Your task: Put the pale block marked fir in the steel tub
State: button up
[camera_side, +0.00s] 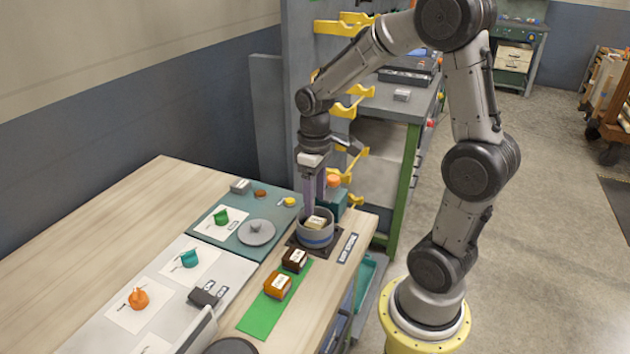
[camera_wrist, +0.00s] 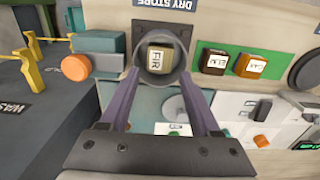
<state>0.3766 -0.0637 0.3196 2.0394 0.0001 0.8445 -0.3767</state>
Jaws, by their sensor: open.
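The pale block marked FIR (camera_wrist: 159,60) lies inside the round steel tub (camera_wrist: 181,82). I cannot tell whether a fingertip touches the tub's rim.
A dark brown block (camera_side: 294,260) and an orange-brown block (camera_side: 277,285) sit on a green mat (camera_side: 262,318). A grey disc with a knob (camera_side: 256,232) lies left of the tub. An orange-topped item (camera_side: 333,181) stands behind it. Bare wood lies at the left.

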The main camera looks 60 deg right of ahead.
aim_at(315, 222)
jog(key=s+a+r+t, duration=0.5)
jog(key=s+a+r, duration=0.5)
jog(key=s+a, duration=0.1)
jog(key=shift+s+r+t, duration=0.25)
jog(key=shift+r+t, duration=0.05)
jog(key=shift+r, duration=0.05)
